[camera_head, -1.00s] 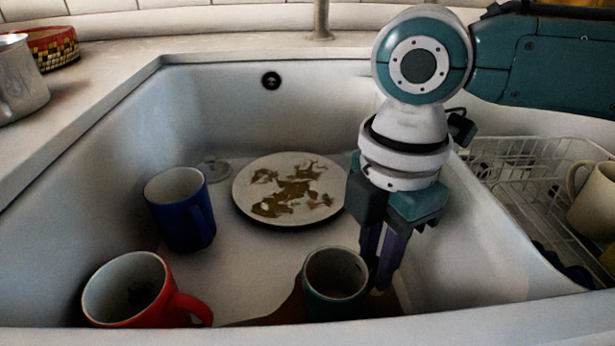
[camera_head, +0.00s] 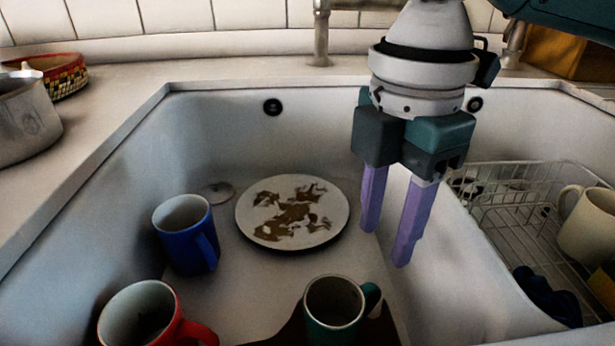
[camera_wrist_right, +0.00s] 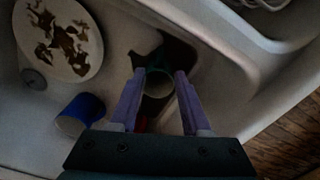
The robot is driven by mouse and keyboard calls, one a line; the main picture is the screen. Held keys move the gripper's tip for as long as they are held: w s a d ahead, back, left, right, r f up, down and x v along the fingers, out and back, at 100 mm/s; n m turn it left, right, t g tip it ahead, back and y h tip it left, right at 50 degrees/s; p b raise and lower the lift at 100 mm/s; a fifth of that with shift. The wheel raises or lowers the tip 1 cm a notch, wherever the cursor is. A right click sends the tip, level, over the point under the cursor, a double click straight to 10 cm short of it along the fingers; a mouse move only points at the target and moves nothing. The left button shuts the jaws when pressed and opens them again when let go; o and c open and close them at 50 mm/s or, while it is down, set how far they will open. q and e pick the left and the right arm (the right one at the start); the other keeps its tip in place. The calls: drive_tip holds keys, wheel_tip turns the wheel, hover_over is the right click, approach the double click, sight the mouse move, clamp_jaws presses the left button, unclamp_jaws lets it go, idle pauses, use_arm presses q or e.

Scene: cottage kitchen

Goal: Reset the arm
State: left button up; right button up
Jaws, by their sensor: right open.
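My right gripper (camera_head: 387,232) hangs fingers down over the right part of the sink. Its two purple fingers are apart with nothing between them. In the right wrist view the open fingers (camera_wrist_right: 158,112) show with the dark green mug (camera_wrist_right: 158,84) below, beyond the fingertips. In the head view the green mug (camera_head: 336,303) stands at the front of the sink, lower than the gripper and apart from it. My left gripper is not in view.
The sink also holds a stained plate (camera_head: 292,212), a blue mug (camera_head: 186,235) and a red mug (camera_head: 150,315). A wire rack (camera_head: 515,205) with a cream mug (camera_head: 588,225) stands at the right. A metal pot (camera_head: 25,120) and a patterned bowl (camera_head: 62,75) are on the left counter.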

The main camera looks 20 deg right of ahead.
drive_tip(key=shift+r, duration=1.15)
drive_tip(key=s+a+r+m+t+y+p, duration=0.1)
drive_tip(key=s+a+r+m+y+p, duration=0.1)
drive_tip(key=s+a+r+m+p, duration=0.25)
drive_tip(key=s+a+r+m+t+y+p, duration=0.1)
drive_tip(key=s+a+r+y+p, duration=0.15)
drive_tip(key=a+p, duration=0.4)
drive_tip(key=s+d+r+m+t+h+p, duration=0.1)
drive_tip(key=s+d+r+m+h+p, duration=0.1)
drive_tip(key=s+d+r+m+p, duration=0.35)
drive_tip(key=s+d+r+m+h+p, duration=0.3)
drive_tip(key=d+r+m+p, duration=0.1)
drive_tip(key=d+m+p, duration=0.35)
wheel_tip(320, 180, up, 36)
drive_tip(key=n+p, duration=0.1)
drive_tip(key=p, duration=3.5)
drive_tip(key=shift+w+r+t+y+p, duration=0.2)
drive_tip(key=shift+w+t+y+p, duration=0.1)
drive_tip(key=shift+y+p, duration=0.1)
drive_tip(key=shift+a, duration=0.1)
